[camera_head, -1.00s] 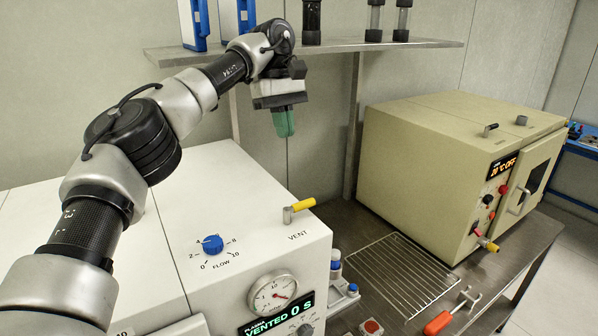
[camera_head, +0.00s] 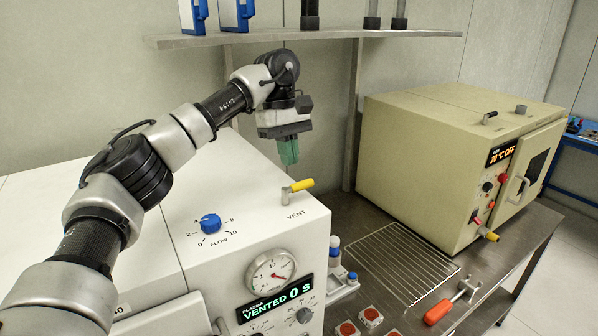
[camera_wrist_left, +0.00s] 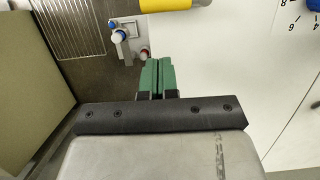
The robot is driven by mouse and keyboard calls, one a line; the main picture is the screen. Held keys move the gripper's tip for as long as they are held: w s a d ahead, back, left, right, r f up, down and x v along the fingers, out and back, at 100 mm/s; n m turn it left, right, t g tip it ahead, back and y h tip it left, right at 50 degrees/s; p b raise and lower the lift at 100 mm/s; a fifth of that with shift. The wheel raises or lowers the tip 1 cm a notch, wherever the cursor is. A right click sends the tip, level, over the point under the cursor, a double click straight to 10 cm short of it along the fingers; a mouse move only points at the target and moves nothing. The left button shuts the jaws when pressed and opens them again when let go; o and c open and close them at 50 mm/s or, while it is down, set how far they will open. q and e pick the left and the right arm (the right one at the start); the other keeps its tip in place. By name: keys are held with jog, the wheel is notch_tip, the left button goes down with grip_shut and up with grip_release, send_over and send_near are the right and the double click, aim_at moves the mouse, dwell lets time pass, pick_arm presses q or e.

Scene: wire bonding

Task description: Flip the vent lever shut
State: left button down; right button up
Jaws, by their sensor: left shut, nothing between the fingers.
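The vent lever (camera_head: 299,187) has a yellow handle on a metal pivot, on top of the white plasma machine (camera_head: 250,220) near its right edge, beside the word VENT. Its handle points right and slightly toward the back. The yellow handle (camera_wrist_left: 166,5) also shows at the top edge of the left wrist view, partly cut off. My left gripper (camera_head: 288,152) has green fingers, shut and empty, pointing down above and behind the lever, apart from it. Its fingertips show in the left wrist view (camera_wrist_left: 158,64). The machine's display reads VENTED 0 S. My right gripper is not in view.
A blue flow knob (camera_head: 210,223) and a gauge (camera_head: 271,271) are on the machine. A beige oven (camera_head: 440,150) stands right, with a wire rack (camera_head: 405,262) before it. A shelf (camera_head: 310,36) hangs behind my left arm.

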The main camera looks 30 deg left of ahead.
aim_at(302, 186)
pick_arm(q)
jog(key=shift+s+d+f+p, duration=0.15)
jog(key=shift+s+d+p, duration=0.25)
jog(key=shift+d, duration=0.2)
jog(key=shift+s+d+f+p, duration=0.15)
jog(key=shift+s+d+p, duration=0.15)
jog(key=shift+d, duration=0.3)
jog(key=shift+s+d, duration=0.25)
jog(key=shift+s+d+f, duration=0.1)
jog(key=shift+d+f, duration=0.05)
jog(key=shift+d, duration=0.1)
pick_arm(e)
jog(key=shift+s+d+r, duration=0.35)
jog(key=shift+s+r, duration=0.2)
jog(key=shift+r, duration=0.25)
pick_arm(q)
jog(key=shift+a, duration=0.1)
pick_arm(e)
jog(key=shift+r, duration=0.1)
pick_arm(q)
jog(key=shift+w, duration=0.2)
jog(key=shift+s+d+p, duration=0.2)
jog(key=shift+d+p, duration=0.05)
jog(key=shift+p, duration=0.2)
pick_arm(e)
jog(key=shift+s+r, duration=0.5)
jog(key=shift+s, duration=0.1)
